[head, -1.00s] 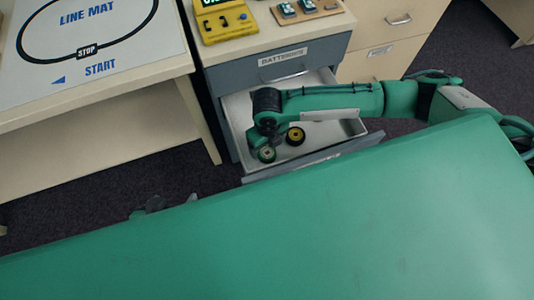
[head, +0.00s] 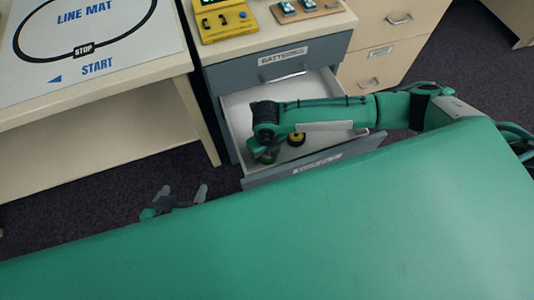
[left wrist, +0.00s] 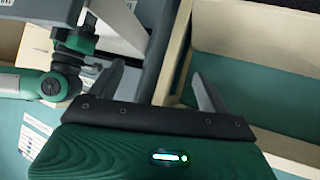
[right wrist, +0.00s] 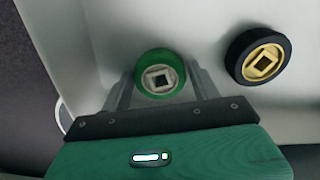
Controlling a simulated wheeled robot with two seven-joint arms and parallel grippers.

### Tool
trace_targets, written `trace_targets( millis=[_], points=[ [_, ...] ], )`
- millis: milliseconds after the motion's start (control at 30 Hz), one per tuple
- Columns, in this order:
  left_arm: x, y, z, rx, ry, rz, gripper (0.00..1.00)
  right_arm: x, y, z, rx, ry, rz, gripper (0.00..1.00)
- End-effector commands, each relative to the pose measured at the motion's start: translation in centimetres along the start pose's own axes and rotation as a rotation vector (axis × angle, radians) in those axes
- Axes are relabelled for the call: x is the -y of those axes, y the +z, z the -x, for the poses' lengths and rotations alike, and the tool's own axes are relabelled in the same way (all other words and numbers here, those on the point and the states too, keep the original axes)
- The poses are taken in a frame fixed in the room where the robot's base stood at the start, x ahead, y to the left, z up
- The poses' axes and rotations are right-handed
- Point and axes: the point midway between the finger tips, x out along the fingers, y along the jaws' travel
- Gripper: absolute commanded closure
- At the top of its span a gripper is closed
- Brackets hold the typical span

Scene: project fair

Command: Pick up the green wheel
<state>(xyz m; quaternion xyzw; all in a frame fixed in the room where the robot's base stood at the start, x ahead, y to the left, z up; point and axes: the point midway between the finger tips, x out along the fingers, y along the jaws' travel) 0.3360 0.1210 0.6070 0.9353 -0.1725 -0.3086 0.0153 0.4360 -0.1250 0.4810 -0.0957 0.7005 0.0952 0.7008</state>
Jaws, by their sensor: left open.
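The green wheel (right wrist: 159,74), with a pale square hub, lies on the floor of the open drawer (head: 238,118). In the right wrist view it sits between the two fingers of my right gripper (right wrist: 163,80), which look apart, with small gaps beside the wheel. In the head view my right gripper (head: 266,152) points down into the drawer's left part and mostly hides the wheel. My left gripper (head: 184,190) is open and empty, low in front of the drawer and to its left. It also shows in the left wrist view (left wrist: 158,70).
A black wheel with a yellow hub (right wrist: 258,56) lies close to the right of the green wheel, also in the head view (head: 296,138). The drawer's front panel (head: 315,160) stands nearest me. A line mat table (head: 100,90) is at left; a yellow device (head: 224,20) sits on the cabinet.

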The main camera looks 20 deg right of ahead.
Motion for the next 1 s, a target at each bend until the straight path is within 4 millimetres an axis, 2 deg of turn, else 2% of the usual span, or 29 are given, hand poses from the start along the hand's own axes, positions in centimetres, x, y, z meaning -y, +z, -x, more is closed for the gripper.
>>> trace_targets(
  millis=[33, 133, 567, 767, 867, 1000],
  points=[
    [0.0, 0.0, 0.0, 0.000, 0.000, 0.000, 0.21, 0.0, 0.0, 0.0, 0.000, 0.000, 0.000, 0.48],
    [0.0, 0.0, 0.0, 0.000, 0.000, 0.000, 0.21, 0.0, 0.0, 0.0, 0.000, 0.000, 0.000, 0.68],
    [0.1, 0.1, 0.1, 0.018, -0.002, -0.001, 0.21, 0.0, 0.0, 0.8, 0.001, 0.001, 0.000, 0.68],
    [1.2, 0.1, 0.9, 0.090, -0.032, -0.001, 0.21, 0.0, 0.1, 3.2, 0.003, 0.001, 0.000, 0.68],
    [1.9, 0.3, 1.6, 0.151, -0.053, -0.001, 0.21, 0.0, 0.1, 5.4, 0.003, 0.001, 0.000, 0.68],
    [3.1, 0.8, 3.0, 0.259, -0.088, 0.003, 0.21, 0.0, 0.1, 9.2, 0.004, 0.001, 0.001, 0.68]
  ],
)
